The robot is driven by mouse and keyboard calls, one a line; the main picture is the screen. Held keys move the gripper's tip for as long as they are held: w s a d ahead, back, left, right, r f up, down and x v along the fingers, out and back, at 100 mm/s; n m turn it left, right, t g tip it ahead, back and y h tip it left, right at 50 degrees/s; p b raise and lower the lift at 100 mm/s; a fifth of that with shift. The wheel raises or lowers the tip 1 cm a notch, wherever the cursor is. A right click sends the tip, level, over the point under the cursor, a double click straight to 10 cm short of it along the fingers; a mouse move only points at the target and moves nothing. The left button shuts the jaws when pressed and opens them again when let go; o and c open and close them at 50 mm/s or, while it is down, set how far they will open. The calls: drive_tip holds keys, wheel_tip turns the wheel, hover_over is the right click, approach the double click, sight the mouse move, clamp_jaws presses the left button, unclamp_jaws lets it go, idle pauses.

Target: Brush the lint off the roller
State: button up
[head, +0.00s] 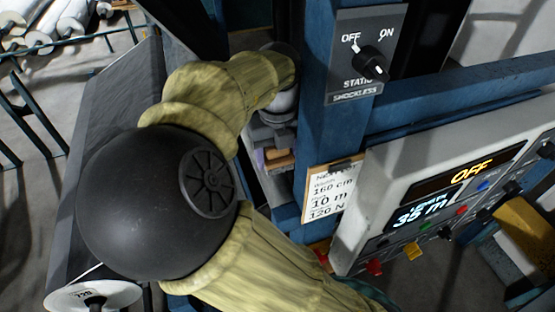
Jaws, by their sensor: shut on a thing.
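My gripper (271,133) shows only in part beyond my yellow-sleeved arm, beside the blue post. It is shut on a small brown block-like thing (280,160), which may be the brush. A purple patch shows beside the brown part. My arm and the post hide much of it, and its bristles cannot be made out. I cannot clearly pick out the roller or any lint. A long dark grey surface (118,105) slopes down at the left, partly behind my arm; I cannot tell whether it is part of the roller.
A blue post (335,135) carries a switch (371,63) with its pointer toward OFF. A tag (330,190) hangs below it. A control panel (450,190) at the right reads OFF. A white disc (70,297) is at bottom left. Rolls (45,30) lie at the back left.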

drive_tip(key=shift+r, duration=0.4)
drive_tip(key=shift+r, duration=1.5)
drive_tip(key=shift+f, duration=0.15)
